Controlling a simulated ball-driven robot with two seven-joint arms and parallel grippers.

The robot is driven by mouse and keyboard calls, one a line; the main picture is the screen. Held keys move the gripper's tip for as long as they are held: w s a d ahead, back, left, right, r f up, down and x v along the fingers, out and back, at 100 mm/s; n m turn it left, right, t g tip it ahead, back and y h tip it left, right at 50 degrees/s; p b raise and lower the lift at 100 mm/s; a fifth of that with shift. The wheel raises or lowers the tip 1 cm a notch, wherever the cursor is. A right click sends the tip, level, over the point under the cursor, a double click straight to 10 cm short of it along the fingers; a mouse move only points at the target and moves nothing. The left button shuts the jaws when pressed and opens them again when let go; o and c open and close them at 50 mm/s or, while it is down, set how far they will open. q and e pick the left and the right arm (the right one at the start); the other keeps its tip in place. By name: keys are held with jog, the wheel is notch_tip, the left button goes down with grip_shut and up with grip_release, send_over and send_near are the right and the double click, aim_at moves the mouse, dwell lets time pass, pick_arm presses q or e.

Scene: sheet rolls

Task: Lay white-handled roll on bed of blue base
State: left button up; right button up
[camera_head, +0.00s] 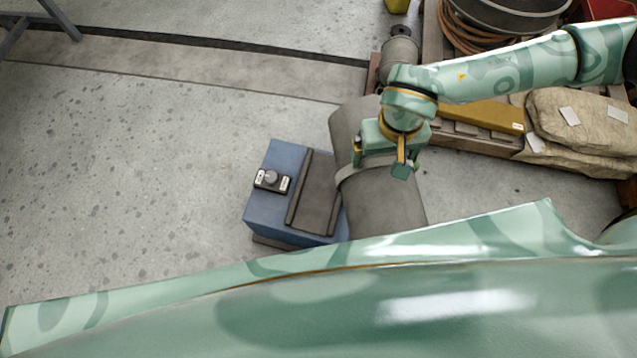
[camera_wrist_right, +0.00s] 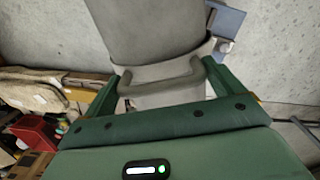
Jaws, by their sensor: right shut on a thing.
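The blue base (camera_head: 272,214) stands on the floor near the picture's middle in the head view. Its dark grey bed (camera_head: 316,192) is bare and lies on its right side. The large grey roll (camera_head: 395,205) is just right of the bed and hides the base's right edge. A pale band with a handle (camera_wrist_right: 160,75) runs around the roll's middle. My right gripper (camera_head: 388,160) is over the roll and shut on it at the handle; in the wrist view its fingers stand either side of the handle. The gap beneath the roll cannot be judged. My left gripper is not in view.
A small control box with a knob (camera_head: 271,180) sits on the base's left part. At the right, a wooden pallet (camera_head: 470,143) carries tan sacks (camera_head: 580,125), a cable coil and a drum. Open concrete floor (camera_head: 120,180) lies at the left.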

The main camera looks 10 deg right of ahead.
jog(key=w+a+f+m+b, duration=0.2)
jog(key=w+a+f+b, duration=0.3)
jog(key=f, duration=0.3)
jog(key=w+a+f+m+b, duration=0.2)
jog(key=w+a+f+b, duration=0.15)
jog(key=w+f, duration=0.3)
pick_arm(q)
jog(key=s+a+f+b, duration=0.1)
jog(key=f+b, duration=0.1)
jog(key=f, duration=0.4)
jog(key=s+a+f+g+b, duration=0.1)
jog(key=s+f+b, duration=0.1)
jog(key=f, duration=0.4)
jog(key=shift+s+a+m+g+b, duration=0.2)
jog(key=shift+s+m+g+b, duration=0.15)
jog(key=shift+b, duration=0.4)
pick_arm(e)
notch_tip(320, 180, down, 13)
jog(key=a, duration=0.2)
jog(key=shift+w+m, duration=0.25)
jog(key=shift+m, duration=0.15)
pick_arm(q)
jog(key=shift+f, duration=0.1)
pick_arm(e)
jog(key=shift+f, duration=0.2)
jog(key=o, duration=1.1)
jog(key=shift+s+d+f, duration=0.15)
jog(key=shift+c, duration=0.2)
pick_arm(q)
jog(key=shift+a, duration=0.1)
